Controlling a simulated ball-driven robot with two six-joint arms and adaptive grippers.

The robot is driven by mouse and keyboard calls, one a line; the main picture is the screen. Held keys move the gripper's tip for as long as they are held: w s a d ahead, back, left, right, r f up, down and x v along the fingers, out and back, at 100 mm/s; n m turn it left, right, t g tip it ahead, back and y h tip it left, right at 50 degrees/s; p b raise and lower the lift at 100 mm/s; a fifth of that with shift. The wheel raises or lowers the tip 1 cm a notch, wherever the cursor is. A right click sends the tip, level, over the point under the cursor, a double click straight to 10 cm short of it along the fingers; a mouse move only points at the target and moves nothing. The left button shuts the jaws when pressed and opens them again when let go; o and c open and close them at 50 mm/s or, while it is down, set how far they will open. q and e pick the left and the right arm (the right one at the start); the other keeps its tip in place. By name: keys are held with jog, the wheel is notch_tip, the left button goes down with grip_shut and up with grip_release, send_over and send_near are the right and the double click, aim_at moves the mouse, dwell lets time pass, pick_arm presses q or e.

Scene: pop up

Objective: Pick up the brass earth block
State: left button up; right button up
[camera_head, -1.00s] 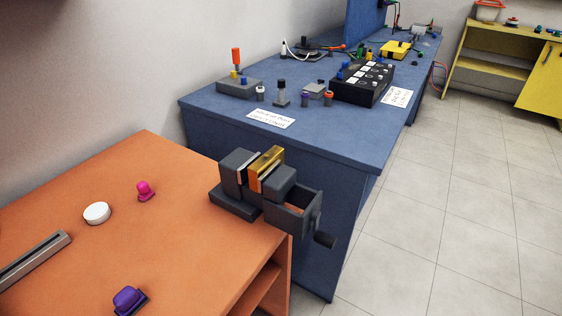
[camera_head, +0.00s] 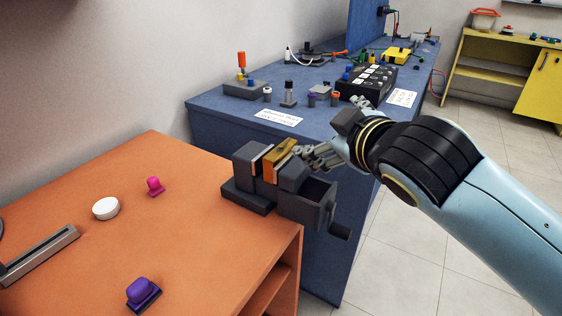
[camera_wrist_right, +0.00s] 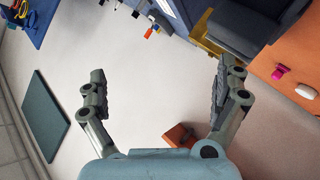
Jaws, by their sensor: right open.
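The brass earth block (camera_head: 285,147) stands upright between the jaws of a dark grey vise (camera_head: 246,197) at the corner of the orange bench. My right gripper (camera_head: 332,128) has come in from the right and is open and empty. One finger is close to the block's right side in the head view; I cannot tell if it touches. In the right wrist view, the brass block (camera_wrist_right: 204,34) shows beyond the tip of the right-hand finger of my right gripper (camera_wrist_right: 160,72), with the dark vise beside it. My left gripper is not in view.
The orange bench (camera_head: 200,240) holds a pink knob (camera_head: 155,187), a white disc (camera_head: 106,208) and a purple block (camera_head: 142,292). The blue bench (camera_head: 220,110) behind carries several electrical parts. The vise handle (camera_head: 340,231) sticks out over the floor.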

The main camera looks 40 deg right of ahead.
jog(key=w+a+r+n+t+y, duration=0.35)
jog(key=r+n+t, duration=0.2)
jog(key=r, duration=0.35)
jog(key=w+a+r+n+t+y, duration=0.3)
jog(key=a+r+n+t+y, duration=0.1)
jog(key=r+n, duration=0.4)
jog(key=a+r+n+g+y, duration=0.2)
jog(key=a+n+g+y, duration=0.4)
jog(key=a+n+y, duration=0.7)
jog(key=n+g+h, duration=1)
jog(key=g+h, duration=0.2)
jog(key=h, duration=0.1)
send_near(282, 148)
jog(key=shift+w+a+f, duration=0.1)
jog(key=shift+a+f, duration=0.35)
jog(key=shift+a, duration=0.3)
jog(key=shift+h, duration=0.35)
jog(key=x, duration=0.4)
jog(key=shift+d+f+b, duration=0.25)
jog(key=shift+f+b, duration=0.15)
jog(key=shift+f, duration=0.1)
jog(key=x, duration=0.5)
jog(key=shift+w+a+f, duration=0.1)
jog(key=shift+w+f, duration=0.2)
jog(key=shift+w, duration=0.05)
